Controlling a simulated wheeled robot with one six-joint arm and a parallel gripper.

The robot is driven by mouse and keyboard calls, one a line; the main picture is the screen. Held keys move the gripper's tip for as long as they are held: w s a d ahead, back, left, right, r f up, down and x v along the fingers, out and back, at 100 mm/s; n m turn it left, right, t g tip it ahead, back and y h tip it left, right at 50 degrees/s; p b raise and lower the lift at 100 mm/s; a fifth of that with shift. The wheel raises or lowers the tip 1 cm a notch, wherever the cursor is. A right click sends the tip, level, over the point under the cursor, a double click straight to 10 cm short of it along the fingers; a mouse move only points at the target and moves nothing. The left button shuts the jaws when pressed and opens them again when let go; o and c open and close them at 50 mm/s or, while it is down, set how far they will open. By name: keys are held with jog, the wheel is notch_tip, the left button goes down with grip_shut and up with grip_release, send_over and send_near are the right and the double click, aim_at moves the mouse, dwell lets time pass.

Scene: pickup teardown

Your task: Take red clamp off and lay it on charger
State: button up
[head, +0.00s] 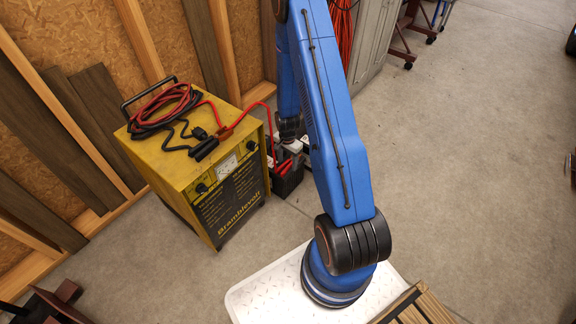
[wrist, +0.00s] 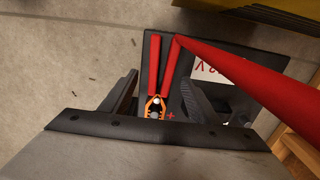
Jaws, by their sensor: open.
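The red clamp (wrist: 154,66) sits in the wrist view with its two red handles slightly spread and its orange jaws at a battery post beside a red plus mark. In the head view its red handles (head: 284,167) show low at the black battery (head: 290,183). My gripper (wrist: 157,95) is open, with one dark finger on each side of the clamp and gaps between. In the head view my arm hides much of the battery and gripper. The yellow charger (head: 190,180) stands left of the battery, with coiled cables (head: 165,108) on its top.
A thick red cable (wrist: 240,76) crosses the right of the wrist view, near my right finger. A clamp with black handles (head: 206,149) lies on the charger's front top edge. Wooden planks (head: 70,130) lean at the left wall. Open concrete floor (head: 470,150) lies right.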

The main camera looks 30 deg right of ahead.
jog(key=c, duration=1.3)
jog(key=shift+r, duration=0.2)
